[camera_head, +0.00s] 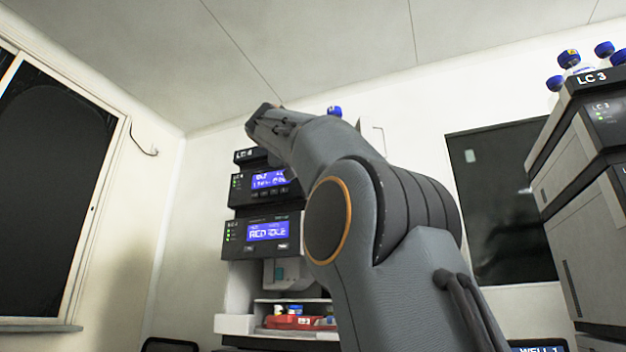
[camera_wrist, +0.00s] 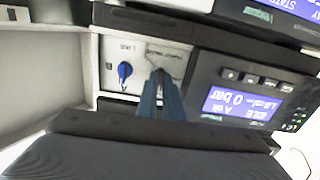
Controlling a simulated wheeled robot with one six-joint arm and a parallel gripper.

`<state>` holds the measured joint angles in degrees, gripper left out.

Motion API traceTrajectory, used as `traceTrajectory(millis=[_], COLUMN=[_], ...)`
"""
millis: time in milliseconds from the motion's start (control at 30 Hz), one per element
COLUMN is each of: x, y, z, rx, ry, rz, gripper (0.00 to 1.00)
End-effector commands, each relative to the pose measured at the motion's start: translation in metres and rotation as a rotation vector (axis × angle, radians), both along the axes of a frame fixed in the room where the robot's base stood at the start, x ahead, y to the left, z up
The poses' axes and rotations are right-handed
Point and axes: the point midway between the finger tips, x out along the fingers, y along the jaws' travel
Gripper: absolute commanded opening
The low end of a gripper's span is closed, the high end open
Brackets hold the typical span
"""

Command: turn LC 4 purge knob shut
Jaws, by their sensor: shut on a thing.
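The LC 4 stack (camera_head: 262,230) stands against the back wall in the head view, partly behind my arm. The wrist view shows it upside down. There, a pale panel (camera_wrist: 111,48) carries a small blue knob (camera_wrist: 124,72) with a label too small to read surely. My gripper (camera_wrist: 160,76) is in front of this panel, right of the blue knob in the picture, with a visible gap between them. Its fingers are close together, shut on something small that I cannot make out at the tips. In the head view, my arm hides the fingertips.
The pump's lit display (camera_wrist: 238,104) and a row of buttons (camera_wrist: 258,80) are right of my gripper in the wrist view. In the head view, a red tray (camera_head: 293,322) sits low in the stack. The LC 3 stack (camera_head: 590,185) stands at the right.

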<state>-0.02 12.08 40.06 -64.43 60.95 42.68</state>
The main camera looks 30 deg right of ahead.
Motion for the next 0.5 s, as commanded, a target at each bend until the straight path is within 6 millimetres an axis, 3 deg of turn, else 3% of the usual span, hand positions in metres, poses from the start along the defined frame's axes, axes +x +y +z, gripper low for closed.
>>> traceTrajectory(millis=[500], x=[0.0005], y=[0.0], z=[-0.0009], rx=[0.042], ry=[-0.049], rz=[0.0], gripper=[0.0])
